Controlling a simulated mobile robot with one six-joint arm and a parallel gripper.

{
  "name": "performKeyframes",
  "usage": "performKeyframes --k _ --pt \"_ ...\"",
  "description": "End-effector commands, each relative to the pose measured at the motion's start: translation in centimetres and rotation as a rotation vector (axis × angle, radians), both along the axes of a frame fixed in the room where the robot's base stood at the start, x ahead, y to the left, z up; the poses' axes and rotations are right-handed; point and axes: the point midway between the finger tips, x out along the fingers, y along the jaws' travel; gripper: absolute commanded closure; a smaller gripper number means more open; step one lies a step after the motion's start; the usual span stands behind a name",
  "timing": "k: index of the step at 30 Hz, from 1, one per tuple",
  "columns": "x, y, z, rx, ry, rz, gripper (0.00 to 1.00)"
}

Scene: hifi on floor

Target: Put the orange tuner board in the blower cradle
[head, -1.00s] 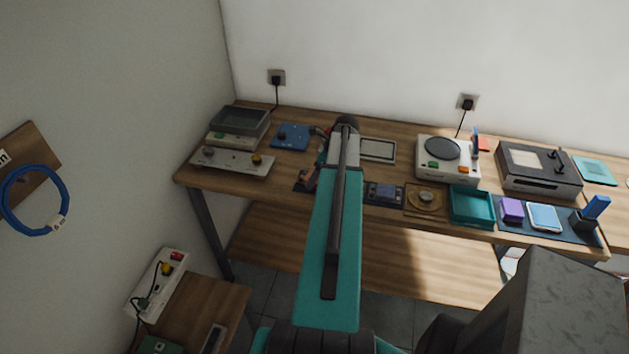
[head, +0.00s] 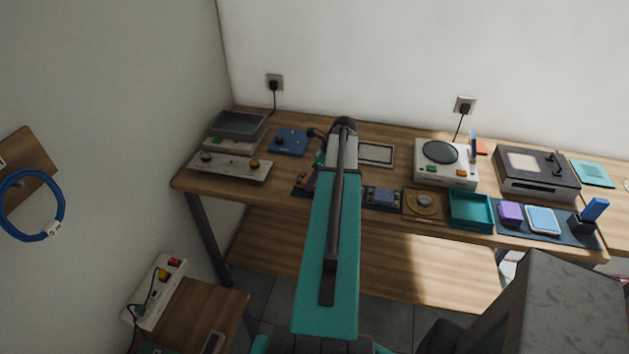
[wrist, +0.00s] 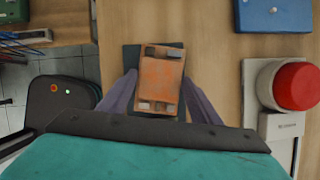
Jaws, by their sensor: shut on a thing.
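The orange tuner board (wrist: 161,82) is held between the two purple fingers of my gripper (wrist: 163,97) in the wrist view. My gripper is shut on it. A dark flat piece (wrist: 131,60) shows beneath and beside the board; whether the board touches it is unclear. In the head view my gripper (head: 308,180) is at the front left of the bench, mostly hidden by my arm, over a dark piece (head: 300,191). I cannot tell for sure whether this dark piece is the blower cradle.
A red button (wrist: 296,85) stands right of the gripper, and a blue box (wrist: 273,14) lies beyond. A black device (wrist: 62,100) with small lights is at left. In the head view, a teal tray (head: 471,212) and small dark module (head: 383,198) stand along the bench front.

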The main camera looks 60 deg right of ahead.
Motion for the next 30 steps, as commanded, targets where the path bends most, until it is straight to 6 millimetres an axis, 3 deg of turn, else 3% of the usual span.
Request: performKeyframes --k 10,30 --pt "0.0 -0.1 2.5 -0.003 -0.001 0.001 0.69" --pt "-11.3 4.2 3.5 -0.002 -0.001 -0.002 0.69"
